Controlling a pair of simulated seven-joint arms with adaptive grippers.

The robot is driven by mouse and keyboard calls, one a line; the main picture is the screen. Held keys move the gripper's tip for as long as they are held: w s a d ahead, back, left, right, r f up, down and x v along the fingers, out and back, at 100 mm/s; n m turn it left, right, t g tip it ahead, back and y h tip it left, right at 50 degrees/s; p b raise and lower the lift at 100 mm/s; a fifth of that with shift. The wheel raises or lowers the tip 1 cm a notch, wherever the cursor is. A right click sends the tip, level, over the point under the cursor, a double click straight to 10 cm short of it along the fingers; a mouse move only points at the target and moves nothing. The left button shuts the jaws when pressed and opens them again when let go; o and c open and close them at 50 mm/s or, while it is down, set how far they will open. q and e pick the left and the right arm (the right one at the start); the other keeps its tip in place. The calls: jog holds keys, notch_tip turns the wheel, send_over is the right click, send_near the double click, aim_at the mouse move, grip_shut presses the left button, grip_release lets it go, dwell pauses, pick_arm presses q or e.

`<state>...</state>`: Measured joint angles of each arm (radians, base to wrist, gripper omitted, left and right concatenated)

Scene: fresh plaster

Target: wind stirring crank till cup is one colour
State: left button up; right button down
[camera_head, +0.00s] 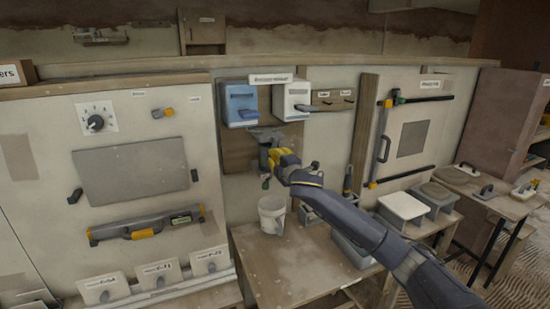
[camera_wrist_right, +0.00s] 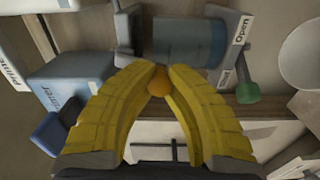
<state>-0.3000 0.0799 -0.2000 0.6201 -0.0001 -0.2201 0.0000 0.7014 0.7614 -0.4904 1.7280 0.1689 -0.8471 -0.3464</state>
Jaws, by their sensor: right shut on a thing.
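A grey mixing device (camera_head: 265,137) is mounted on the wall panel under two dispensers. In the right wrist view, its grey-blue cylinder (camera_wrist_right: 185,42) lies between grey brackets. The yellow fingers of my right gripper (camera_head: 282,160) are shut on a small orange knob (camera_wrist_right: 158,82), which I take to be the stirring crank's handle. A green knob (camera_wrist_right: 247,92) sticks out beside an "Open" label. A white cup (camera_head: 271,214) stands upright on the wooden bench below the device; a white round rim (camera_wrist_right: 302,55) shows at the right edge of the wrist view. The cup's contents cannot be made out. My left gripper is out of view.
A blue dispenser (camera_head: 238,104) and a white dispenser (camera_head: 292,101) hang above the device. Lidded tubs (camera_head: 402,206) stand right of the bench, behind my right arm. A panel with a dial (camera_head: 96,123) is at left. The wooden bench (camera_head: 285,270) is clear in front of the cup.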

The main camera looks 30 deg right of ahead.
jog(key=shift+r, duration=0.25)
jog(key=c, duration=1.2)
grip_release()
jog(key=shift+f, duration=0.15)
jog(key=s, duration=0.4)
jog(key=s+a, duration=0.1)
jog(key=s, duration=0.7)
jog(key=shift+a, duration=0.15)
